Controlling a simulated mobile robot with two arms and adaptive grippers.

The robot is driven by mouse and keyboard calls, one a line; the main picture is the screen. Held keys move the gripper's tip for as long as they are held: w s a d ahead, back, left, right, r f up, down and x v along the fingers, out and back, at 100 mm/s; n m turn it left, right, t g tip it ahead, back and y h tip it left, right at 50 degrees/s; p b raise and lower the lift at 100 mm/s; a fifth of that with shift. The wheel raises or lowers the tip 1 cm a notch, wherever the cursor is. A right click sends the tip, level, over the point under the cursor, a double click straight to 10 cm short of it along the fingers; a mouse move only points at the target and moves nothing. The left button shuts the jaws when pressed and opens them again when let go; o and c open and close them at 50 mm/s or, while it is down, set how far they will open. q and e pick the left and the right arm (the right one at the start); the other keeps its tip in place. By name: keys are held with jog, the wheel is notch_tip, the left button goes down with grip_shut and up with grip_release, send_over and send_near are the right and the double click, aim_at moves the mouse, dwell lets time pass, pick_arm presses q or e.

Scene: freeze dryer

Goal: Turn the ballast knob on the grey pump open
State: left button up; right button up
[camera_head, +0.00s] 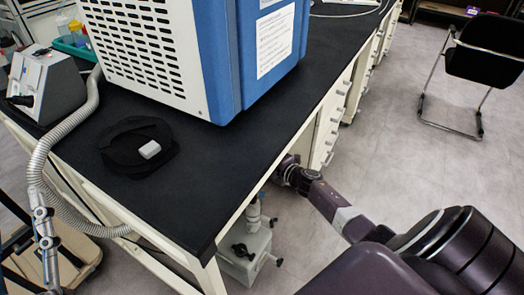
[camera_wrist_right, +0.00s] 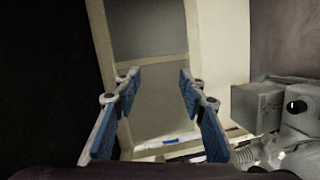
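The grey pump (camera_head: 238,268) stands low under the front end of the black bench in the head view, partly hidden by the bench frame. A dark part (camera_head: 242,250) sits on its top; I cannot tell whether this is the ballast knob. In the right wrist view, grey machinery that looks like the pump (camera_wrist_right: 257,106) is at the right edge, beside and apart from the fingers. My right gripper (camera_wrist_right: 158,78) is open and empty, with blue pads. In the head view my right arm reaches to the bench side, and its fingers are hidden there. My left gripper is not in view.
The black bench (camera_head: 215,175) bears a blue and white freeze dryer (camera_head: 150,50) and a black round item (camera_head: 125,158). Its white legs and drawers (camera_head: 328,125) border the space under it. A corrugated hose (camera_head: 65,130) hangs left. Floor to the right is clear up to a chair (camera_head: 487,60).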

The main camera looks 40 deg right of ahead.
jog(key=shift+s+d+f+m+h, duration=0.15)
jog(key=shift+s+d+m+h, duration=0.1)
jog(key=shift+d, duration=0.25)
jog(key=shift+s+d+f+m+h, duration=0.15)
jog(key=shift+d+m, duration=0.15)
jog(key=shift+d, duration=0.25)
jog(key=shift+s+d+f+m+h, duration=0.15)
jog(key=shift+s+d+m+h, duration=0.1)
jog(key=shift+d, duration=0.25)
